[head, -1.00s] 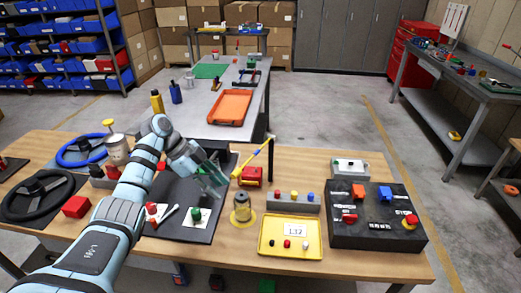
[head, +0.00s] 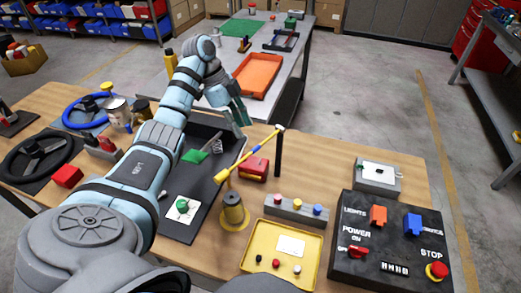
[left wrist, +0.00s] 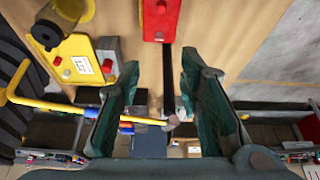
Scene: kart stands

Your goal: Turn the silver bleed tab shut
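I cannot single out the silver bleed tab for certain. A red block (head: 254,168) stands on the bench beside a black post. The left wrist view shows the red block (left wrist: 160,16) at the top, with small pale spots on it too small to make out. My left gripper (head: 242,114) is above the far side of the bench, behind and left of the yellow bar's upper end. In the left wrist view its green fingers (left wrist: 160,66) are spread with nothing held. The black post (left wrist: 168,82) shows in the gap between them. My right gripper is out of view.
The yellow bar (head: 249,155) leans near the black post (head: 279,152). A brass-coloured cylinder (head: 233,212), a grey button strip (head: 297,210), a yellow tray (head: 256,257) and a black control box (head: 347,272) crowd the front. A dark tray (head: 205,222) lies left.

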